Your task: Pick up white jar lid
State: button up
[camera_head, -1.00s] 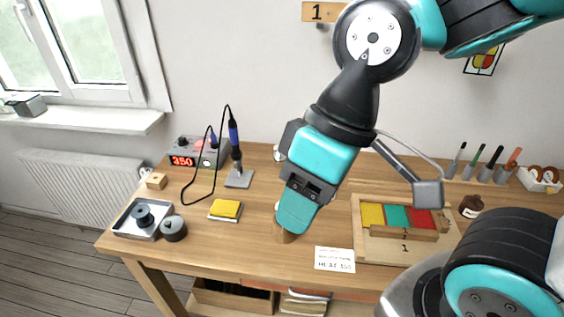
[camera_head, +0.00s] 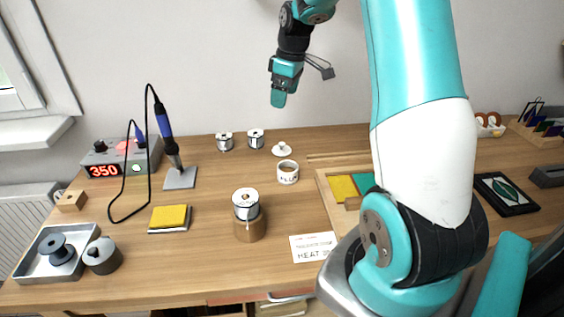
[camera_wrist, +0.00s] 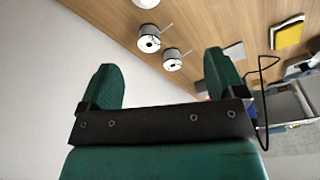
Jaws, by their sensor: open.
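The white jar lid (camera_head: 282,149), a small disc with a knob, lies on the wooden table (camera_head: 190,270) behind an open white labelled jar (camera_head: 288,176). In the wrist view, a white round shape, probably the lid (camera_wrist: 146,3), is cut off by the top edge. My gripper (camera_head: 279,98) hangs above the back of the table, higher in the picture than the lid and apart from it. In the wrist view, my gripper (camera_wrist: 164,75) has its two green fingers wide apart with nothing between them.
Two wire spools (camera_head: 225,142) (camera_head: 255,138) stand left of the lid. A soldering iron (camera_head: 165,130) stands upright farther left. A wooden tray (camera_head: 328,196) lies to the right, and the wall is close behind.

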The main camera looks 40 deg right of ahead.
notch_tip(320, 180, down, 3)
jog(key=d, duration=0.2)
jog(key=p, duration=0.1)
send_over(282, 143)
jog(key=s, duration=0.1)
notch_tip(282, 143, down, 9)
jog(key=shift+f, duration=0.15)
jog(key=shift+w+f+p, duration=0.15)
jog(key=shift+f+p, duration=0.15)
jog(key=shift+f, duration=0.65)
jog(key=shift+w+f+p, duration=0.2)
jog(key=shift+f+p, duration=0.15)
jog(key=shift+f, duration=0.65)
jog(key=shift+w+f+p, duration=0.15)
jog(key=shift+f+p, duration=0.15)
jog(key=shift+f, duration=0.65)
jog(key=c, duration=1)
jog(key=shift+r, duration=0.1)
